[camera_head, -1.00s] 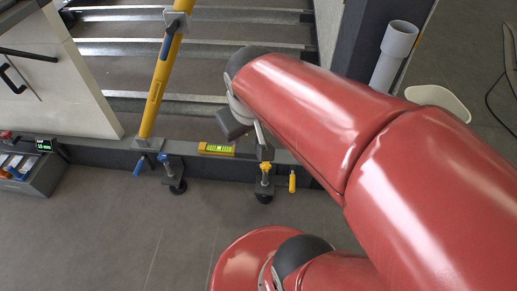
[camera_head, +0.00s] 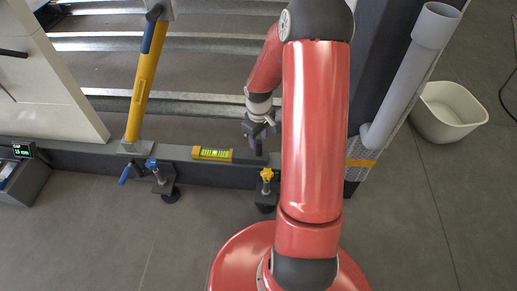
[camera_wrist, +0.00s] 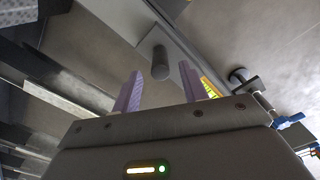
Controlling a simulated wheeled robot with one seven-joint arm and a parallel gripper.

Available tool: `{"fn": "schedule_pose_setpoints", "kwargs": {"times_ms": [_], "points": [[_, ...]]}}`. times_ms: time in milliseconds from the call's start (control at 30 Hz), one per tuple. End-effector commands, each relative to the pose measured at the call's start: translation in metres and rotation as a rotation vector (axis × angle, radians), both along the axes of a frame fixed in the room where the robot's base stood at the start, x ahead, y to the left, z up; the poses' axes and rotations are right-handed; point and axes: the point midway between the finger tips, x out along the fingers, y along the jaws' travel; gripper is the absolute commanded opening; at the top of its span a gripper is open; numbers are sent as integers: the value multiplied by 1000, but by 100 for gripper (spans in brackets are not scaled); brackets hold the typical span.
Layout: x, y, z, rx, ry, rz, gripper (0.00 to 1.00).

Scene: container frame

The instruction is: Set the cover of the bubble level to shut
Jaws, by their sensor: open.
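The bubble level (camera_head: 211,154) lies on the grey beam in the head view, yellow with a bright green vial facing up. In the wrist view, part of the level (camera_wrist: 210,88) shows beside the right finger, which hides some of it. I cannot clearly make out its cover or the cover's position. My gripper (camera_head: 254,138) is just right of the level, over the beam. In the wrist view, my gripper (camera_wrist: 162,88) has its two purple fingers apart. A grey cylindrical post (camera_wrist: 160,63) appears between the fingertips, with no visible contact.
A yellow brace (camera_head: 143,85) rises from the beam left of the level. Clamps with a blue knob (camera_head: 151,163) and a yellow knob (camera_head: 266,175) stand along the beam's front. A grey pipe (camera_head: 405,85) and white bin (camera_head: 447,110) are at right.

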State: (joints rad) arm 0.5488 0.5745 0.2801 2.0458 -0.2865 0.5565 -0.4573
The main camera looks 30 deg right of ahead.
Motion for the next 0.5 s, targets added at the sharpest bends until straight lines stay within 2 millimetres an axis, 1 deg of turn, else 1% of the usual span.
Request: {"fn": "schedule_pose_setpoints", "kwargs": {"times_ms": [33,200,333,500], "points": [[-1,1,-11,2,4,1,43],[-1,1,-39,2,4,-1,43],[-1,1,-53,1,2,0,43],[0,1,-60,0,0,-1,43]]}}
